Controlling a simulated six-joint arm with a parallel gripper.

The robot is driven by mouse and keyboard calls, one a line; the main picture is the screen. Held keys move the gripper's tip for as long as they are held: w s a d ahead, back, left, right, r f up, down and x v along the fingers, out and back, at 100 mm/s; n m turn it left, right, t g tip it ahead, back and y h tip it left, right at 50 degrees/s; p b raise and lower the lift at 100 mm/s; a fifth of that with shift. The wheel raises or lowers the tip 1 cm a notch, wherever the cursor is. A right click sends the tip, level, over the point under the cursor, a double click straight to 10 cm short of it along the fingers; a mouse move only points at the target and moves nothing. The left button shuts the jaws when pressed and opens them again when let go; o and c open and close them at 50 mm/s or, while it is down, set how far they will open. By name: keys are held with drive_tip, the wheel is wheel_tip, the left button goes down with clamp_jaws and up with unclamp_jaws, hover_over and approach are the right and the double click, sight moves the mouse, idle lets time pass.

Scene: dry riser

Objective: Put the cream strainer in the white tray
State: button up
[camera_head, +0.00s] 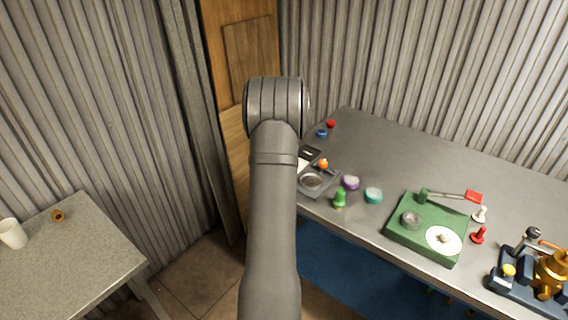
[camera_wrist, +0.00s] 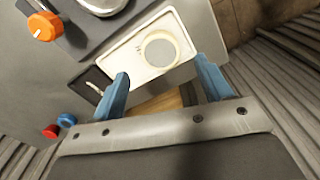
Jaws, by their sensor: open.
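The white tray (camera_wrist: 125,55) is a shallow rectangular tray in the wrist view, between and beyond my fingertips. A round cream piece with a pale rim, which looks like the cream strainer (camera_wrist: 160,48), lies within the tray's outline towards its right end. My gripper (camera_wrist: 163,70) is open, with its two blue fingers apart. The strainer is beyond the gap between the fingertips, and nothing is held. In the head view, a sliver of the white tray (camera_head: 302,164) shows beside my arm. My arm hides the gripper and strainer there.
An orange knob (camera_wrist: 43,27) and a dark compartment (camera_wrist: 92,90) are near the tray. Blue (camera_wrist: 67,120) and red (camera_wrist: 51,131) knobs lie farther left. Purple (camera_head: 351,182) and teal (camera_head: 373,195) round pieces, a green peg (camera_head: 340,198) and a green device (camera_head: 408,238) stand on the bench.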

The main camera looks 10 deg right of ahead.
wheel_tip(320, 180, up, 7)
idle(0.3)
drive_tip(key=shift+f, duration=0.15)
wheel_tip(320, 180, down, 13)
drive_tip(key=shift+r, duration=2.3)
